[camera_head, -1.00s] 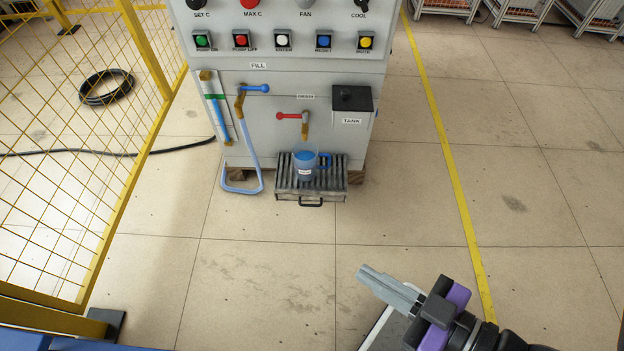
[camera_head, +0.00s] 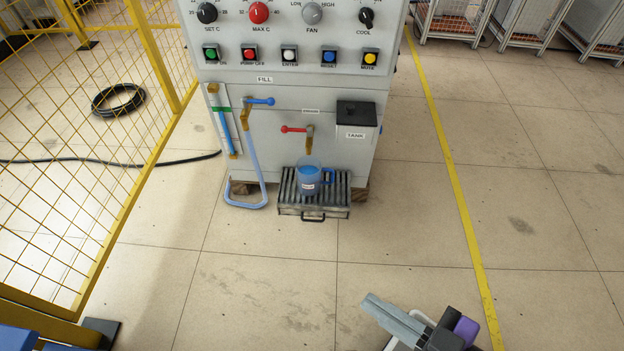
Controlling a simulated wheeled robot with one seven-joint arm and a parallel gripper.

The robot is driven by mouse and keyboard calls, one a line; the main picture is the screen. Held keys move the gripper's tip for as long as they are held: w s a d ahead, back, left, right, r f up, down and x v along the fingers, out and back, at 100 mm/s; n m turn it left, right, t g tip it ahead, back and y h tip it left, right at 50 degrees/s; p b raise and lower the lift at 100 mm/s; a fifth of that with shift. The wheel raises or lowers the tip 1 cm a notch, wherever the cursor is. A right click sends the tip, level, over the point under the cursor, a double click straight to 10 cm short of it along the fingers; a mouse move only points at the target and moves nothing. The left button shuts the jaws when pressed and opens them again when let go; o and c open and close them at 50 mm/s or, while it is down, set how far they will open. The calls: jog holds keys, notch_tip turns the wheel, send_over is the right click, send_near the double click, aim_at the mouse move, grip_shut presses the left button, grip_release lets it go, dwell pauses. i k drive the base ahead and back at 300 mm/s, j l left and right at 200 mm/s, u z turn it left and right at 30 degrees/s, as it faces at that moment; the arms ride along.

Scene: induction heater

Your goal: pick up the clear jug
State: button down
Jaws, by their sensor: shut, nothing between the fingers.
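The clear jug (camera_head: 309,178) stands upright on a slatted metal drip tray (camera_head: 287,209) at the foot of the machine. It holds blue liquid, has a blue handle on its right side and a small white label on its front. It sits below the drain tap with the red lever (camera_head: 294,129). My gripper (camera_head: 368,304) is at the bottom right, over the floor, well apart from the jug. Its grey fingers lie together, point up and left, and hold nothing.
The grey machine (camera_head: 230,94) stands behind the jug, with a blue-lever fill tap (camera_head: 260,101), a looped hose (camera_head: 258,160) and a black tank box (camera_head: 356,114). A yellow mesh fence (camera_head: 130,180) is at left. The floor between my gripper and the tray is clear.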

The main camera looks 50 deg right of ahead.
aim_at(309, 169)
jog(key=i+j+z, duration=0.2)
jog(key=z, duration=0.2)
jog(key=i+j+z, duration=0.15)
jog(key=j+z, duration=0.2)
jog(key=i+j+z, duration=0.1)
jog(key=j+z, duration=0.3)
